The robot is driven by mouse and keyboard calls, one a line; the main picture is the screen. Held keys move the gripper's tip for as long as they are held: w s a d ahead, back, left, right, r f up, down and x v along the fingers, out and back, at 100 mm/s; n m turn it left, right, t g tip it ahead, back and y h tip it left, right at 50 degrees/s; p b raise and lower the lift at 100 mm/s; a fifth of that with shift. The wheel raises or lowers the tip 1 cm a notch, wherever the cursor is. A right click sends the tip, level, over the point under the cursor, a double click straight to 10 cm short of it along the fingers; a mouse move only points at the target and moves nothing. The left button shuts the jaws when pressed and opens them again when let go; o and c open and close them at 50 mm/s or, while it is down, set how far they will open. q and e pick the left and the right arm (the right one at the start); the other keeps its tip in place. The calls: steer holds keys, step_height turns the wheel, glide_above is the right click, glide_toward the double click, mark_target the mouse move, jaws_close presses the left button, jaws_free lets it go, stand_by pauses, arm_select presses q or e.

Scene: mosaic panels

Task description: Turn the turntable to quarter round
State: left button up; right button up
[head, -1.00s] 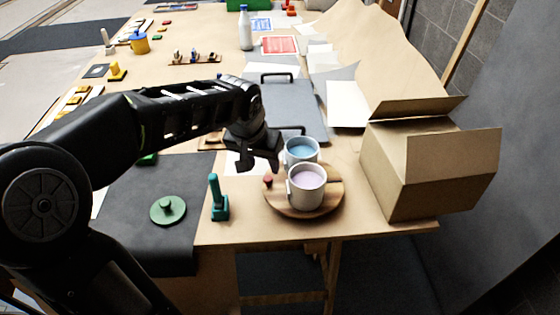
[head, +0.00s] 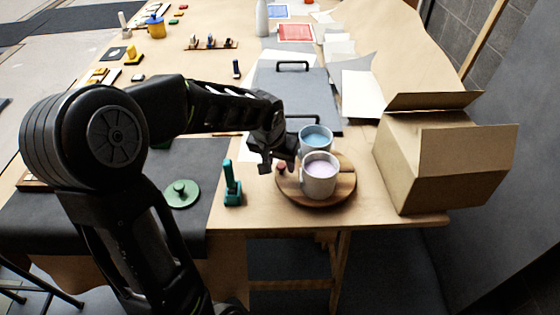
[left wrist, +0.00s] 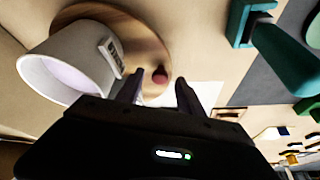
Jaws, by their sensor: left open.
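The round wooden turntable (head: 340,192) sits near the table's front edge. On it stand a mug with lilac contents (head: 319,178) in front and a mug with blue contents (head: 315,139) behind. A small red knob (head: 282,168) is at the turntable's left rim. My left gripper (head: 279,166) is open at the turntable's left side, close to the knob. In the left wrist view the knob (left wrist: 160,76) shows between the fingertips (left wrist: 158,88), with the turntable (left wrist: 120,28) and one mug (left wrist: 68,62) beside it. I cannot tell whether the fingers touch the knob. My right gripper is not in view.
A teal upright handle (head: 232,188) and a green knobbed disc (head: 181,193) stand left of the turntable. An open cardboard box (head: 440,165) is close on the right. A grey board with handles (head: 297,92) lies behind.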

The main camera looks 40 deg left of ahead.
arm_select(q)
steer(key=shift+w+f, duration=0.1)
steer(key=shift+f, duration=0.15)
steer(key=shift+c, duration=0.2)
jaws_close()
stand_by(1.1)
